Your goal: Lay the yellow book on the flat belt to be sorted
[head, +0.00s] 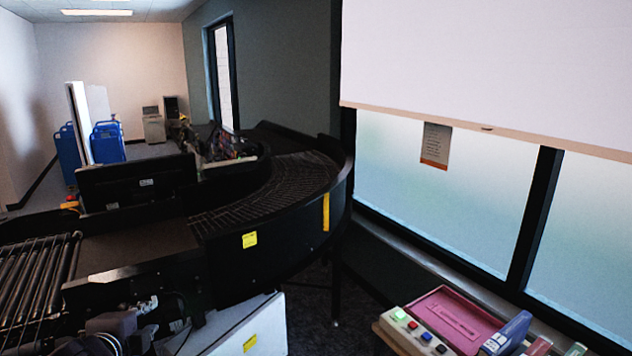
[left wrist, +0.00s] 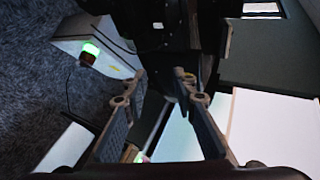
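I cannot make out the yellow book in either view. The flat belt (head: 135,248) is a dark, bare stretch between the straight rollers and the curved roller section in the head view. My left gripper (head: 155,322) is low at the left in the head view, dark and partly cut off, in front of the conveyor's near side. In the left wrist view the two fingers of my left gripper (left wrist: 160,88) are spread apart, with nothing held between them. My right gripper is in neither view.
Straight rollers (head: 35,280) lie left of the belt, and a curved roller section (head: 285,185) bends away behind it. A pink tray (head: 455,318), a button box (head: 420,333) and a blue book-like item (head: 512,330) stand at the lower right by the window. A white cabinet (head: 255,325) stands below the conveyor.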

